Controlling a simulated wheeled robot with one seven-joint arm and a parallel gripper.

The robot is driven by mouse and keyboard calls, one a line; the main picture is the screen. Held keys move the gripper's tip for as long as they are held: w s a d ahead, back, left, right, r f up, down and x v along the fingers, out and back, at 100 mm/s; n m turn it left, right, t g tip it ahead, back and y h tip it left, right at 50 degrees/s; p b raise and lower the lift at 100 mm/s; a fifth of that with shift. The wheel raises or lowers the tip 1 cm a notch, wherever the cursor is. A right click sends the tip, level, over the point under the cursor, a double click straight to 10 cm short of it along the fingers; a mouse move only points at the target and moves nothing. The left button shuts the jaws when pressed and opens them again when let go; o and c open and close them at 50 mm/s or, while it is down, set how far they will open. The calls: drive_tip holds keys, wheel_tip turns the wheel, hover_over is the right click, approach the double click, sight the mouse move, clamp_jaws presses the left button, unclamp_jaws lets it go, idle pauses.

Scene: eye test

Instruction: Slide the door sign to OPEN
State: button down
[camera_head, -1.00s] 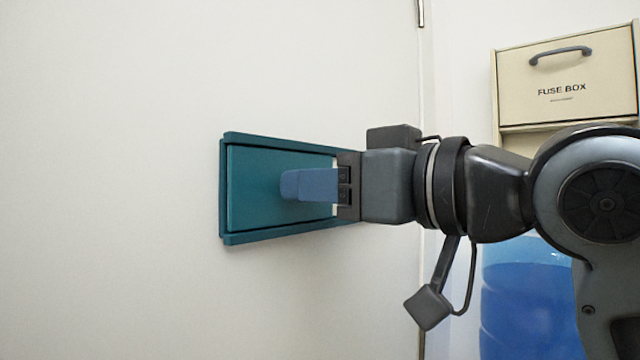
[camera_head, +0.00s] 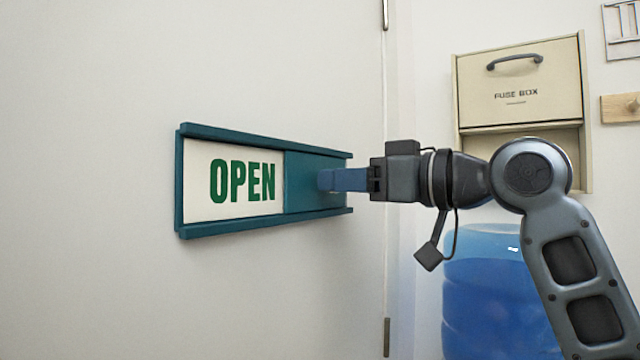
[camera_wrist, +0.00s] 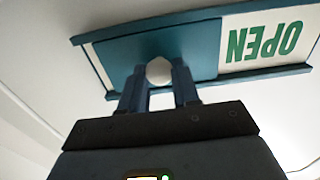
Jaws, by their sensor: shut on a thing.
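The door sign has a teal frame (camera_head: 262,232) on the white door. Its teal sliding panel (camera_head: 302,183) covers the right part. The left part shows a white face with green OPEN lettering (camera_head: 242,181). In the wrist view the panel (camera_wrist: 190,50) and OPEN face (camera_wrist: 265,45) appear upside down, with a narrow pale strip (camera_wrist: 98,68) beyond the panel's other end. My gripper (camera_head: 324,180) is at the panel's right part. The wrist view shows my gripper (camera_wrist: 158,84) shut on a pale round knob (camera_wrist: 158,70) on the panel; the head view hides the knob.
A cream fuse box (camera_head: 520,85) with a grey handle hangs on the wall at the right. A blue water jug (camera_head: 490,300) stands below it, behind my arm. A wooden peg board (camera_head: 618,108) is at the far right. The door left of the sign is clear.

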drive_tip(key=shift+w+d+r, duration=0.1)
drive_tip(key=shift+w+d, duration=0.6)
drive_tip(key=shift+w, duration=0.15)
drive_tip(key=c, duration=0.8)
unclamp_jaws()
drive_tip(key=shift+b+v, duration=1)
drive_tip(key=shift+v, duration=2.85)
